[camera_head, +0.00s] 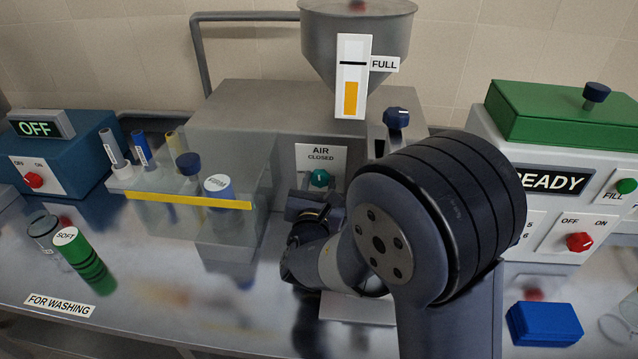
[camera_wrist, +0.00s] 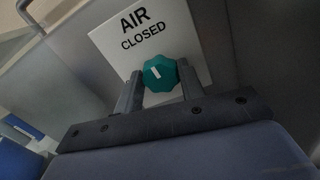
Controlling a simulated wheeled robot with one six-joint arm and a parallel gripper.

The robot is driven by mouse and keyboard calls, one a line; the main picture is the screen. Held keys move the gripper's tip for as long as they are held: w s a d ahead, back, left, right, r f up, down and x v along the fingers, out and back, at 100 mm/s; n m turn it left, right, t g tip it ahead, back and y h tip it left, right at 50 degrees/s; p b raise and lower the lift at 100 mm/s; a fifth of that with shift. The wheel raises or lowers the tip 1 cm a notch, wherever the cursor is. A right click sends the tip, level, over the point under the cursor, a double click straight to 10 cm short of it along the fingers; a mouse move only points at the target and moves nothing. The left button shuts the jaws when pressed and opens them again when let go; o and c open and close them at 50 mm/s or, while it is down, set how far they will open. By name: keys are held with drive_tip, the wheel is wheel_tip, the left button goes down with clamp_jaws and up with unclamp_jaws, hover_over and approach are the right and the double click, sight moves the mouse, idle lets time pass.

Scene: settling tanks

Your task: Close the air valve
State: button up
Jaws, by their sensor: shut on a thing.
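The air valve is a teal knob (camera_head: 320,178) on the front of the grey machine, under a white label reading AIR CLOSED (camera_head: 320,156). In the wrist view the knob (camera_wrist: 160,73) has a white mark on its face, tilted up and to the left in that picture. My gripper (camera_wrist: 160,82) has one finger on each side of the knob and is shut on it. In the head view my gripper (camera_head: 318,200) is partly hidden by my own arm.
A clear tank with a yellow stripe (camera_head: 190,200) stands left of the valve. A hopper (camera_head: 357,40) with a FULL gauge rises above. A dark blue knob (camera_head: 396,117) sits to the right. A green-banded SOFT cylinder (camera_head: 85,258) and blue block (camera_head: 544,323) are on the bench.

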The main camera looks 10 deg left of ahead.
drive_tip(key=shift+f+b, duration=0.2)
drive_tip(key=shift+b, duration=0.5)
drive_tip(key=shift+r+m+b, duration=0.1)
drive_tip(key=shift+m+b, duration=0.3)
drive_tip(key=shift+b, duration=0.1)
drive_tip(key=shift+r, duration=0.1)
drive_tip(key=o, duration=1)
drive_tip(key=s+b, duration=0.1)
drive_tip(key=s, duration=1)
drive_tip(key=shift+d, duration=0.35)
